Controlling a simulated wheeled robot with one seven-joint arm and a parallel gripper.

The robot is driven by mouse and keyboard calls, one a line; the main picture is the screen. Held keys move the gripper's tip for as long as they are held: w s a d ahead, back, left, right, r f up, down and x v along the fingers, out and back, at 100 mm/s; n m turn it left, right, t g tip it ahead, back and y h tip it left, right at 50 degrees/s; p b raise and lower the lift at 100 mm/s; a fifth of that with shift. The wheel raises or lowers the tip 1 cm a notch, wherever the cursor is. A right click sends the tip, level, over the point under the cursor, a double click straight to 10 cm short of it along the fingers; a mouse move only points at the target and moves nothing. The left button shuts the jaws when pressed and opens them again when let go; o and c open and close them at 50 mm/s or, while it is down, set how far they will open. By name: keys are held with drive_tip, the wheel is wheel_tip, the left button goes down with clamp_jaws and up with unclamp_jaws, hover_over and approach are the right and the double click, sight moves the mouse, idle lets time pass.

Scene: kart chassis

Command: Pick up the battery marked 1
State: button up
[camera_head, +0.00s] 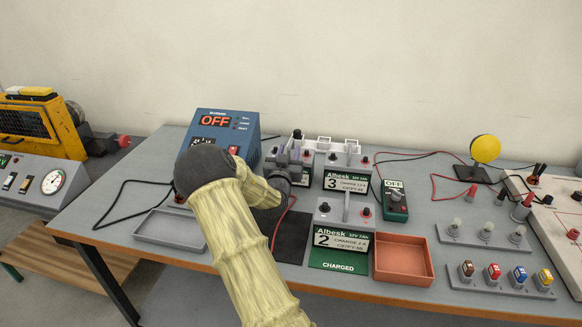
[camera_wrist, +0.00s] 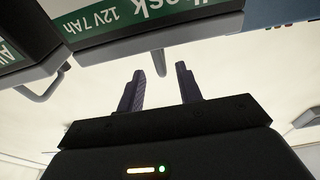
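Battery 3 (camera_head: 347,181) stands upright on the bench, and battery 2 (camera_head: 341,240) stands in front of it on a green mat marked CHARGED. Another battery (camera_head: 306,177) shows partly, just left of battery 3; my arm and gripper cover much of it. I cannot read a number 1 on any battery. My gripper (camera_head: 297,157) is at this partly hidden battery, near its top.
A blue charger (camera_head: 220,135) reading OFF stands behind my arm. A green tester (camera_head: 395,203) marked OFF is right of the batteries. A red tray (camera_head: 403,259) and a grey tray (camera_head: 168,232) lie near the front edge. Cables run across the bench.

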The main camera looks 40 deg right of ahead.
sight(291, 142)
drive_tip(key=shift+f+p+x, duration=0.2)
drive_tip(key=shift+p+x, duration=0.3)
drive_tip(key=shift+x, duration=2.1)
drive_tip(key=shift+w+a, duration=0.1)
drive_tip(key=shift+a, duration=0.05)
clamp_jaws()
drive_tip(key=shift+r, duration=0.35)
